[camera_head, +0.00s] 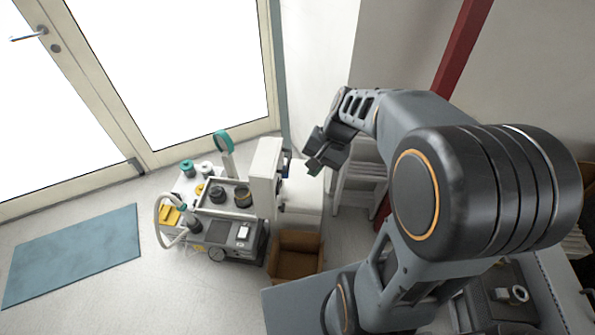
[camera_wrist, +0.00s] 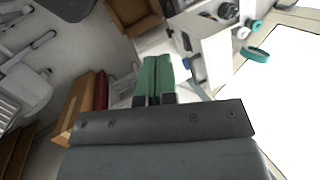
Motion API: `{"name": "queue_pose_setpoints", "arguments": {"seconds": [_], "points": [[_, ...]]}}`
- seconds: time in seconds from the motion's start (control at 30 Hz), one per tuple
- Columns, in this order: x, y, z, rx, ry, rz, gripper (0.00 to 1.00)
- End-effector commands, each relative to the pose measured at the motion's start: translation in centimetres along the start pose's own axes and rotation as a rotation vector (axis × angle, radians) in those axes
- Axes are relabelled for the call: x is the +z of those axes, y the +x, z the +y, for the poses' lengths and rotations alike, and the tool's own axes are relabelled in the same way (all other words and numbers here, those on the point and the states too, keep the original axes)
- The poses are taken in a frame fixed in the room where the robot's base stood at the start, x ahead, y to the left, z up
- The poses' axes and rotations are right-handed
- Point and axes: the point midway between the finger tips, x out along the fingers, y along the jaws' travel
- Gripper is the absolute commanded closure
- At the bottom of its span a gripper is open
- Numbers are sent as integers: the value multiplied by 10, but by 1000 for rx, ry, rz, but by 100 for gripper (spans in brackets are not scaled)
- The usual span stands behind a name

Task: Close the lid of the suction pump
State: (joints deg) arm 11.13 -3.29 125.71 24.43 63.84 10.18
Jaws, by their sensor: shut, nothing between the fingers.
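A white unit, which looks like the suction pump (camera_head: 300,196), stands on the floor near the glass door in the head view. A tall white panel, apparently its raised lid (camera_head: 264,172), stands upright at its left side. My gripper (camera_head: 315,167) is above and to the right of this panel, apart from it. In the wrist view the two green fingers of my gripper (camera_wrist: 154,70) are together and empty. A white panel or housing (camera_wrist: 208,62) shows to the right of the fingers there; I cannot tell whether it is the lid.
A grey wheeled machine (camera_head: 225,238) with a hose and a cart of dark canisters stand left of the white unit. An open brown box (camera_head: 296,256) sits in front. A white shelf (camera_head: 358,187) stands to the right. A blue mat (camera_head: 75,252) lies on clear floor.

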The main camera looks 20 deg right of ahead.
Motion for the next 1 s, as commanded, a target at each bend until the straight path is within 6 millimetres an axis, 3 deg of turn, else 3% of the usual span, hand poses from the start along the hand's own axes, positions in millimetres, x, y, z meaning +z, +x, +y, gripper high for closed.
{"name": "queue_pose_setpoints", "arguments": {"seconds": [0.03, 0.27, 0.4, 0.6, 0.8, 1.0], "points": [[-19, 20, 4, -42, 98, -61, 100], [-96, 73, 11, -268, 507, -319, 100], [-144, 105, 26, -414, 724, -466, 100], [-199, 144, 56, -602, 955, -632, 100], [-231, 169, 81, -732, 1085, -734, 100], [-242, 180, 89, -788, 1135, -777, 100]]}}
